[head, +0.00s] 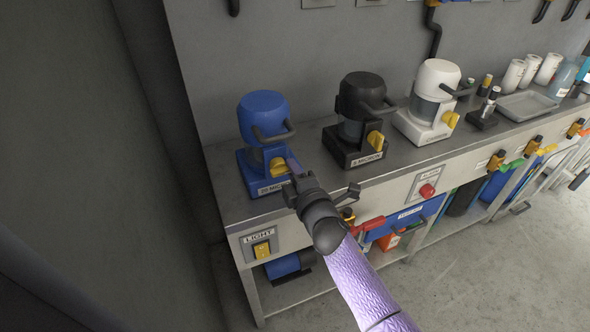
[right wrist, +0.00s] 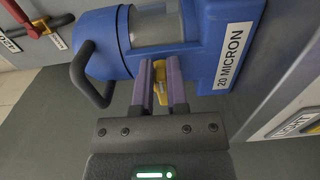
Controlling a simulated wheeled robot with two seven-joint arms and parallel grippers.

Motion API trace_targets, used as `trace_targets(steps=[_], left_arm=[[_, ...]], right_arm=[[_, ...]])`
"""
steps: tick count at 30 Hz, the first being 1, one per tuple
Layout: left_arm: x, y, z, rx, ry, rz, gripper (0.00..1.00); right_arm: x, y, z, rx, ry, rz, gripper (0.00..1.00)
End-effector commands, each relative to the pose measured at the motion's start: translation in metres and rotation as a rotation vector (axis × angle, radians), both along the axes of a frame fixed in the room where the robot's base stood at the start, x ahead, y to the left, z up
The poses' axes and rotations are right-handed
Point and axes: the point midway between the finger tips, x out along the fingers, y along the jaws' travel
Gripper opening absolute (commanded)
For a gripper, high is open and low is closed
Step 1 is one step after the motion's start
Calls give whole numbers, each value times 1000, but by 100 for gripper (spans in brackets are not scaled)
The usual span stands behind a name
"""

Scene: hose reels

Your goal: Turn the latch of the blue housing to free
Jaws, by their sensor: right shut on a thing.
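The blue housing (head: 265,110) stands on the left end of the grey bench in the head view. Its base carries a "20 MICRON" label (right wrist: 230,55), and it also fills the top of the right wrist view (right wrist: 205,35). Its yellow latch (head: 278,167) is on the front, partly covered by my gripper. In the right wrist view the latch (right wrist: 160,88) sits between the two purple fingers. My right gripper (right wrist: 161,85) is shut on the latch. My left gripper is in neither view.
A black housing (head: 362,100) and a white housing (head: 436,85) stand to the right, each with a yellow latch. Below are a light switch (head: 262,247) and a red button (head: 427,190) on the bench front. A grey tray (head: 527,105) lies further right. The floor at right is clear.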

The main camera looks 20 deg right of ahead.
Motion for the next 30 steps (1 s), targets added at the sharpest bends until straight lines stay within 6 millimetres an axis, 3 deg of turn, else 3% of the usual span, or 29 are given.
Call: trace_targets(steps=[4, 5, 6, 12, 21, 30], left_arm=[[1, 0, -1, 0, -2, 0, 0], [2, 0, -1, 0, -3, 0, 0], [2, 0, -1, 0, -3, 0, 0], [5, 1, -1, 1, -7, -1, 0], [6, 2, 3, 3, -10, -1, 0], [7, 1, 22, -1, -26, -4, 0]], right_arm=[[-2, 6, -6, 4, 11, 13, 0], [-2, 6, -6, 4, 11, 14, 22], [-2, 6, -6, 4, 10, 14, 30], [-1, 5, -4, 2, 6, 11, 68], [-7, 3, -1, 1, 3, 7, 68], [-73, 2, 0, 3, 6, 10, 68]])
